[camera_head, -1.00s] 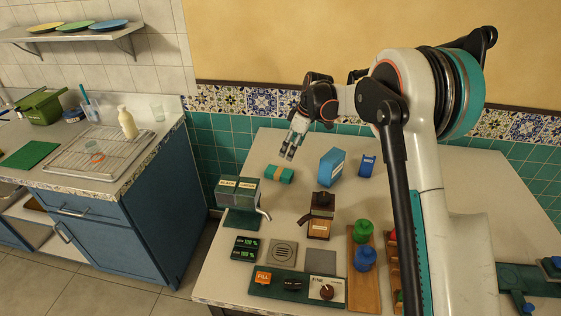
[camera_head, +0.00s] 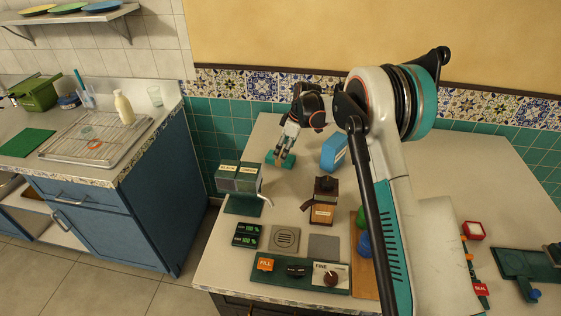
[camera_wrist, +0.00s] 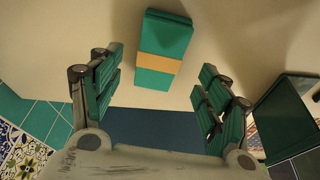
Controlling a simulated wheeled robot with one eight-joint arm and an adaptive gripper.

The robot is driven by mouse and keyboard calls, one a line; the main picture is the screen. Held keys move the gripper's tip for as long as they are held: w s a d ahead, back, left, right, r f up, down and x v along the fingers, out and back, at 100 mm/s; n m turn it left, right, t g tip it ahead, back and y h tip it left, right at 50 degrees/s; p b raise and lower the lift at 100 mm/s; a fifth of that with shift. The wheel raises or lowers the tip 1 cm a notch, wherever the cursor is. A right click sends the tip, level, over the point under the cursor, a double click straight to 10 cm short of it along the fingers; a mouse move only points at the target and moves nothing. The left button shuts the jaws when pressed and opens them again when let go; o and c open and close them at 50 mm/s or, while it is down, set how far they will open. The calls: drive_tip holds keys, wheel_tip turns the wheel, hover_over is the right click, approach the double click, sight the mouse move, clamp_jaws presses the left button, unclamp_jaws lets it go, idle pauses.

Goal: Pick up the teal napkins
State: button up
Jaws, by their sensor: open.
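The teal napkins (camera_wrist: 162,50) form a folded bundle with an orange-yellow band around the middle, lying on the pale table. In the wrist view the bundle is at top centre, between and beyond my open fingers. In the head view the napkins (camera_head: 272,158) show at the table's back left, partly hidden behind my fingers. My gripper (camera_head: 283,155) is open and points down close to the napkins. In the wrist view my gripper (camera_wrist: 160,100) has its two green-padded fingers wide apart with nothing between the pads. I cannot tell its exact height above the table.
A dispenser with two labels (camera_head: 240,180) stands in front, and a brown grinder (camera_head: 324,202) front right. The tiled wall (camera_head: 235,128) is close behind. Table between napkins and grinder is clear.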

drive_tip(key=b+x, duration=0.1)
drive_tip(key=x, duration=0.3)
drive_tip(key=shift+w+f+b, duration=0.1)
drive_tip(key=shift+f+b, duration=0.2)
drive_tip(key=shift+b, duration=0.05)
drive_tip(key=c, duration=1.2)
drive_tip(key=shift+o, duration=0.2)
drive_tip(key=shift+r, duration=0.2)
